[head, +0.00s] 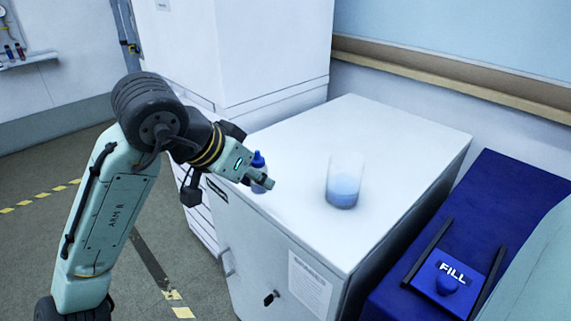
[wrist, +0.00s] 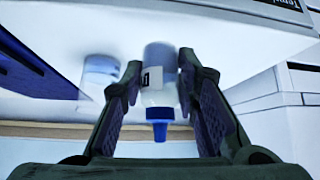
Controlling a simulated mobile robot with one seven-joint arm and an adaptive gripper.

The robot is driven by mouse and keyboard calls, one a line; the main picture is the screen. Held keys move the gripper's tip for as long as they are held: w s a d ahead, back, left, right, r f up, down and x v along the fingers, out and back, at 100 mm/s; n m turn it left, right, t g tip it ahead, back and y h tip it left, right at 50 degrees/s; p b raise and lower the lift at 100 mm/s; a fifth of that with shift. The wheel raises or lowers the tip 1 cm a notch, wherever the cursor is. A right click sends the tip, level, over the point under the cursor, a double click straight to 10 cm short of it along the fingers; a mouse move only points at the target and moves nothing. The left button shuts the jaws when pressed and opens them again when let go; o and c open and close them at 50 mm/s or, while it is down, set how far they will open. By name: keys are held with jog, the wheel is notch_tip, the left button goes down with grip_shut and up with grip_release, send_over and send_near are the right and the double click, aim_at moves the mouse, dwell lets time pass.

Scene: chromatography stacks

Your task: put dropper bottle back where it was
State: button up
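The dropper bottle, a small bottle with a blue cap (head: 258,158), is at the left edge of the white cabinet top, partly hidden by my gripper. In the wrist view the pale bottle (wrist: 158,85) with a dark label mark and blue cap lies between the two fingers, which press close on both sides. My gripper (head: 262,184) appears shut on it. Whether its base touches the cabinet top is hidden.
A clear beaker with blue liquid (head: 343,188) stands to the right on the white cabinet top (head: 395,140). Tall white cabinets (head: 245,50) stand behind. The cabinet top right of the beaker is clear.

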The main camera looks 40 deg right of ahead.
jog(key=w+d, duration=0.2)
jog(key=d, duration=0.1)
jog(key=w+d+p, duration=0.1)
jog(key=d, duration=0.3)
jog(key=w+d+f+p, duration=0.1)
jog(key=w+d, duration=0.1)
jog(key=d, duration=0.2)
jog(key=shift+w+d, duration=0.2)
jog(key=shift+w, duration=0.15)
jog(key=shift+f+p, duration=0.55)
jog(key=shift+f, duration=1.45)
jog(key=o, duration=0.6)
